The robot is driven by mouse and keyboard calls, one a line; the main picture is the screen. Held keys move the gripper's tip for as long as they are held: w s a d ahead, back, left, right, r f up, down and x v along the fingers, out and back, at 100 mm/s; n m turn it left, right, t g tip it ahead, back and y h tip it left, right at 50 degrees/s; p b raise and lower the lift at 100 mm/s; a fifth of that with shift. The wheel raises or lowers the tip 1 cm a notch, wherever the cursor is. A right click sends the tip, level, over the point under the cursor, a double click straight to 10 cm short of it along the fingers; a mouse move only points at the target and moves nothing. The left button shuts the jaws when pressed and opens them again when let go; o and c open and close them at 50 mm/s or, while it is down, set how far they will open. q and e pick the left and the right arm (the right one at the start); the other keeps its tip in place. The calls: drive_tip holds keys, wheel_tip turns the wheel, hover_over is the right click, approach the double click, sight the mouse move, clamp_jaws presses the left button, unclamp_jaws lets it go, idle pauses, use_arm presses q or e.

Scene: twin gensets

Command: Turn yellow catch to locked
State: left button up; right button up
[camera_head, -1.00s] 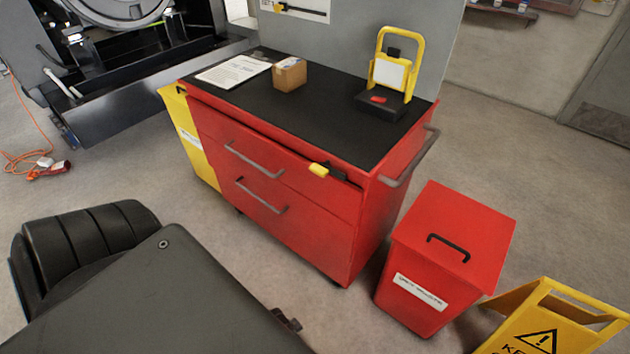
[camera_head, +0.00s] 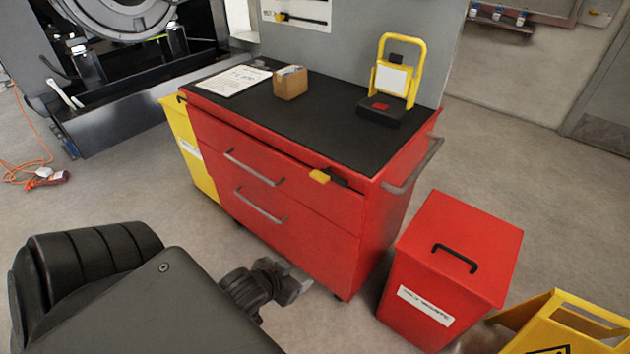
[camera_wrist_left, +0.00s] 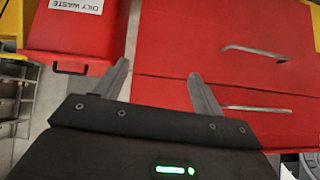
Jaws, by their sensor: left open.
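A yellow catch (camera_head: 320,176) with a black part beside it sits at the right end of the upper front edge of the red drawer cabinet (camera_head: 320,222). Its exact turn angle is too small to read. My left gripper (camera_head: 294,288) is low in front of the cabinet, below the catch and apart from it. In the left wrist view its two fingers (camera_wrist_left: 160,72) are spread with nothing between them, facing the red cabinet front. The catch does not show in the left wrist view. My right gripper is not in view.
The cabinet top holds a clipboard (camera_head: 233,80), a cardboard box (camera_head: 290,84) and a yellow-framed device (camera_head: 384,100). Drawer handles (camera_head: 262,202) stick out in front. A red waste bin (camera_head: 455,250) and a yellow floor sign (camera_head: 560,320) stand to the right.

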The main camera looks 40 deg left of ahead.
use_arm(q)
drive_tip(key=w+a+r+t, duration=0.5)
drive_tip(key=r, duration=0.2)
drive_tip(key=t, duration=0.4)
approach(317, 178)
drive_tip(key=w, duration=0.9)
drive_tip(key=shift+w+a, duration=0.2)
drive_tip(key=shift+a, duration=0.1)
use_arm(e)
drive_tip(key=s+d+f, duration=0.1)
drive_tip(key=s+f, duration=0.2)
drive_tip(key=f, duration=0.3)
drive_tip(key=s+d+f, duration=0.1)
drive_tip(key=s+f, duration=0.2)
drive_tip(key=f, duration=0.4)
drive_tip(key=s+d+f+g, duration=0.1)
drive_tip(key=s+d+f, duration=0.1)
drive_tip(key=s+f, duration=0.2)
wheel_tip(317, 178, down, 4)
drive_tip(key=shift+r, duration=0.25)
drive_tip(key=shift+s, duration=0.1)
use_arm(q)
drive_tip(key=c, duration=1.4)
